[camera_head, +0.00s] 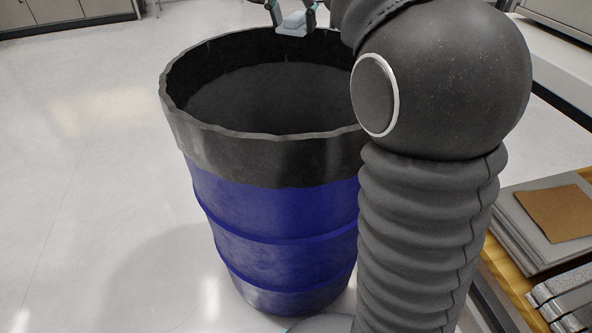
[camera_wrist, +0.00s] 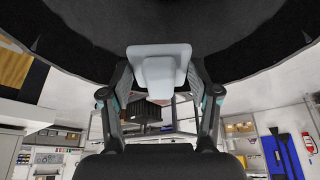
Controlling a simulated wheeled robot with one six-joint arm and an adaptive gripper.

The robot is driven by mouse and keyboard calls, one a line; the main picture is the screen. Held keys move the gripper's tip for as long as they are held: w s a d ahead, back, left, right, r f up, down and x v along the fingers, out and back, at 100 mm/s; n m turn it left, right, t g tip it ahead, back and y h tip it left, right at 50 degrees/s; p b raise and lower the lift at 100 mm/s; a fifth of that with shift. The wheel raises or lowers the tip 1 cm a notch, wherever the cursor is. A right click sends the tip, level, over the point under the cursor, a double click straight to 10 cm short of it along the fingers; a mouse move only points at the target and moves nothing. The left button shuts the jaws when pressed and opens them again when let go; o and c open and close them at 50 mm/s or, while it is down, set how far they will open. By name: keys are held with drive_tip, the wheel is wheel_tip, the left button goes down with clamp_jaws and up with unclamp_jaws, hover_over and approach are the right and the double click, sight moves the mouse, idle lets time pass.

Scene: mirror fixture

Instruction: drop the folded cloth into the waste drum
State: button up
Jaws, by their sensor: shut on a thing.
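The waste drum (camera_head: 275,215) is blue with a black rim and an open top, standing on the floor left of my arm in the head view. My gripper (camera_head: 292,20) is at the top of that view, by the far side of the drum's rim. It is shut on the folded cloth (camera_head: 293,27), a small pale grey piece. In the wrist view the cloth (camera_wrist: 158,68) sits between the fingertips of my gripper (camera_wrist: 160,85), with the drum's dark opening (camera_wrist: 180,20) beyond it. The drum's inside looks dark and empty where it shows.
A bench (camera_head: 505,268) at the right holds grey sheets with a brown square (camera_head: 558,212) and some metal bars (camera_head: 565,295). Cabinets (camera_head: 60,15) stand along the back left. The pale floor (camera_head: 80,170) left of the drum is clear.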

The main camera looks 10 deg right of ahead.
drive_tip(key=shift+f+b, duration=1.05)
drive_tip(key=shift+f, duration=0.35)
drive_tip(key=o, duration=1.3)
drive_tip(key=v, duration=1.2)
drive_tip(key=shift+a, duration=0.1)
